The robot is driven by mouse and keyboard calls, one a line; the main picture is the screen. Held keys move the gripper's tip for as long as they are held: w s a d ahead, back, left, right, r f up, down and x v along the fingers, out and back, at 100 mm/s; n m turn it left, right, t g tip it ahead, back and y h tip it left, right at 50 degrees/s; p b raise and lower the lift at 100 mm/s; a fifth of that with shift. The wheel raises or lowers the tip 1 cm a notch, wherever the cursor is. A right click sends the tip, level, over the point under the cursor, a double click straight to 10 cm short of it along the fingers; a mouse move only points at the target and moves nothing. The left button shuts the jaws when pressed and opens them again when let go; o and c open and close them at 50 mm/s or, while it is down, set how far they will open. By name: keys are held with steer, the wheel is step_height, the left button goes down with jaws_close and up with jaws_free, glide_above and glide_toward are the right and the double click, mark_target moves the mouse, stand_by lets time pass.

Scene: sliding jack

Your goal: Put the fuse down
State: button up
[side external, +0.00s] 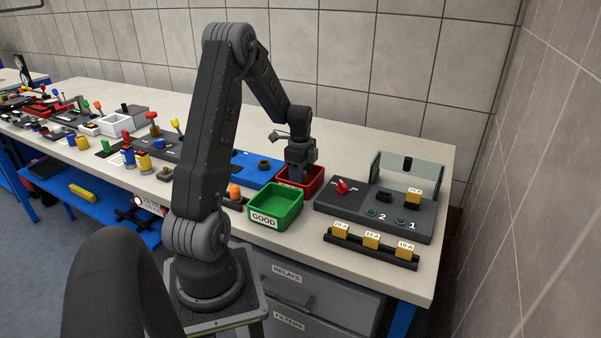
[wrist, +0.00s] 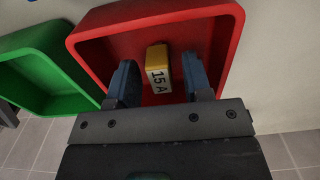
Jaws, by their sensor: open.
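The fuse (wrist: 157,69) is a yellow block with a white label reading 15 A. In the wrist view it lies in the red bin (wrist: 225,22), between my fingertips and apart from both. My gripper (wrist: 157,82) is open, with its two blue-grey fingers inside the bin's opening. In the side external view my gripper (side external: 297,176) points down into the red bin (side external: 316,184), and the fuse is hidden there.
The green bin (side external: 274,212) marked GOOD stands beside the red one. A dark test box (side external: 360,217) with a red knob, a clear shield and a yellow fuse (side external: 413,199) is on the right. A rack (side external: 345,246) of 3 yellow fuses stands in front.

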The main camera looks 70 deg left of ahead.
step_height(320, 180, up, 12)
steer(key=w+d+r+n, duration=0.2)
steer(key=d+r, duration=0.2)
steer(key=d, duration=0.5)
steer(key=s+d+r+n+t, duration=0.1)
steer(key=s+d, duration=0.4)
steer(key=d, duration=0.8)
steer(key=s+d+r+n+t, duration=0.2)
steer(key=s+d+n+t, duration=0.2)
steer(key=d, duration=0.9)
steer(key=shift+s+d+n+t, duration=0.15)
steer(key=shift+s+n+t, duration=0.25)
steer(key=shift+n, duration=0.6)
